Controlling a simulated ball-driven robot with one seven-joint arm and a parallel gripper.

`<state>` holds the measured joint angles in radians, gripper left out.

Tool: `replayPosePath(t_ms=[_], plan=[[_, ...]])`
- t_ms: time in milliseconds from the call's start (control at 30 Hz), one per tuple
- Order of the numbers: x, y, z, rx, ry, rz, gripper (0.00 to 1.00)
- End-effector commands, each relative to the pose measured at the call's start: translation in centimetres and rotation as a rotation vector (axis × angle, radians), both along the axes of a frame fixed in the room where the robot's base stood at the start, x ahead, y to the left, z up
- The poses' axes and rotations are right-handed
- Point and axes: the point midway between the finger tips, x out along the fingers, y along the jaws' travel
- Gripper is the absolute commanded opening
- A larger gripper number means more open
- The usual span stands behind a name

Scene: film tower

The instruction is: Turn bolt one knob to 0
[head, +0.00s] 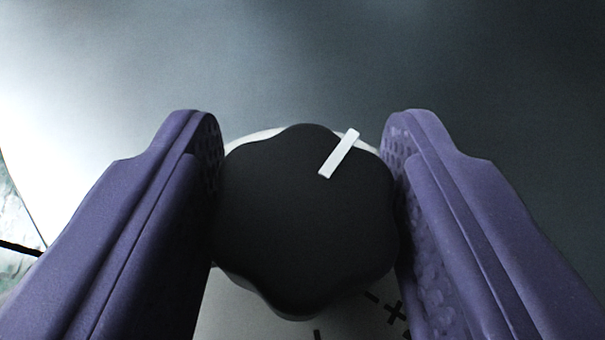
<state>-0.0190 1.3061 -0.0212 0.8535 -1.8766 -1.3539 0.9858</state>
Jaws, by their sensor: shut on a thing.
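A black, lobed knob (300,225) fills the middle of the head view. A white pointer line (339,154) on its face runs from near its centre toward the upper right rim. My gripper (305,185), with two purple fingers, is shut on the knob, one finger pad against its left side and one against its right. A pale dial plate (245,306) shows behind and below the knob, with dark marks including a plus and a minus at the lower right. The knob and fingers hide most of the dial, and no 0 mark is visible.
A smooth dark grey panel surface (500,80) spreads behind the knob, with a bright glare at the left. A pale, mottled patch and a dark line show at the far left edge. Nothing else stands near the knob.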

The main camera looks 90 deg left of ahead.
Motion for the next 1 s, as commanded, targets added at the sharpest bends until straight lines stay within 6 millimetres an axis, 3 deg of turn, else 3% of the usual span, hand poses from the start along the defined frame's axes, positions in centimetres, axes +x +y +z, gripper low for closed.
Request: replayPosePath(t_ms=[300,333,400,1000], plan=[[0.01,0.0,0.03,0.0,0.0,0.0,0.2],[0.01,0.01,0.04,0.0,0.0,0.0,0.55],[0.01,0.01,0.04,0.001,0.0,0.0,0.71],[0.02,0.01,0.14,0.001,0.0,-0.001,0.71]])
